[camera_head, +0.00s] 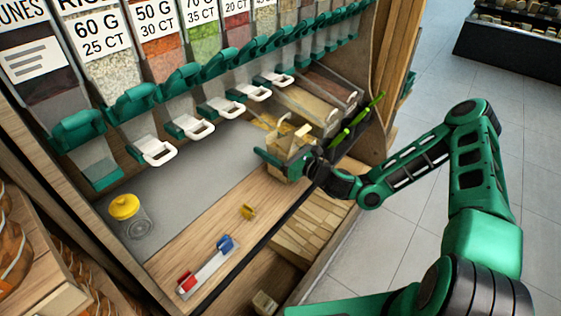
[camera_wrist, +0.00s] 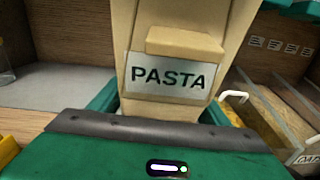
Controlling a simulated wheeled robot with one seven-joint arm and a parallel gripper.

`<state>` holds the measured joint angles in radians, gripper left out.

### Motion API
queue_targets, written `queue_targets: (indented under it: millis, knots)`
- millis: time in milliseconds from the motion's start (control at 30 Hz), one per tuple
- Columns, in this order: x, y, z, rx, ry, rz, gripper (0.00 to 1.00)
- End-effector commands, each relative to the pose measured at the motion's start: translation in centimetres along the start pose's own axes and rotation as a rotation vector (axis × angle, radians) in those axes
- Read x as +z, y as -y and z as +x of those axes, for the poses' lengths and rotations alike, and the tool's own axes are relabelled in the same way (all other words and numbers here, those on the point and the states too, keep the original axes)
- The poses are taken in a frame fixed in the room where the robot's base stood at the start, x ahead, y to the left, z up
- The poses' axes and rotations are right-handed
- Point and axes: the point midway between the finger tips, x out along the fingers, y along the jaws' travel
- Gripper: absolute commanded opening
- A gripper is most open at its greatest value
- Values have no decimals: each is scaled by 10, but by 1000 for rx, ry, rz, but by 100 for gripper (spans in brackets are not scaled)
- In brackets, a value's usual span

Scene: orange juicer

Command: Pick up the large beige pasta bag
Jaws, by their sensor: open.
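The large beige pasta bag (camera_head: 283,156) stands on the wooden counter at the right end, in front of my gripper. In the wrist view the bag (camera_wrist: 185,20) fills the upper middle, upright, with a "PASTA" label facing the camera. My gripper (camera_head: 278,163) is open, with its green fingers at the two sides of the bag's lower part. In the wrist view the fingers show partly at the left and right of the bag; their tips are hidden behind it. I cannot tell whether they touch it.
Bins with scoops (camera_head: 315,105) stand just right of and behind the bag. Dispensers with white spouts (camera_head: 160,152) line the back. A yellow-lidded jar (camera_head: 125,208), a small yellow item (camera_head: 247,212) and a rack with red and blue clips (camera_head: 207,268) sit on the counter's left part.

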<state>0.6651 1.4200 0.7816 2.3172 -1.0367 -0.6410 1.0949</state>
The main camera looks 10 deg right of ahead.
Motion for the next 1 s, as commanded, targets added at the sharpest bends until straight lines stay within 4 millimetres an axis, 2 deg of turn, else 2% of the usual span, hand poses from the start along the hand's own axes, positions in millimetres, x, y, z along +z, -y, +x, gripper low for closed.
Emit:
queue_targets:
  millis: [100, 300, 333, 767, 1000]
  knots:
    - [0, 0, 0, 0, 0, 0, 70]
    - [0, 0, 0, 0, -1, 0, 22]
    - [0, 0, 0, 0, -1, 0, 18]
    - [6, 0, 0, 1, 0, -1, 18]
    - [32, -1, 0, 2, 1, -5, 18]
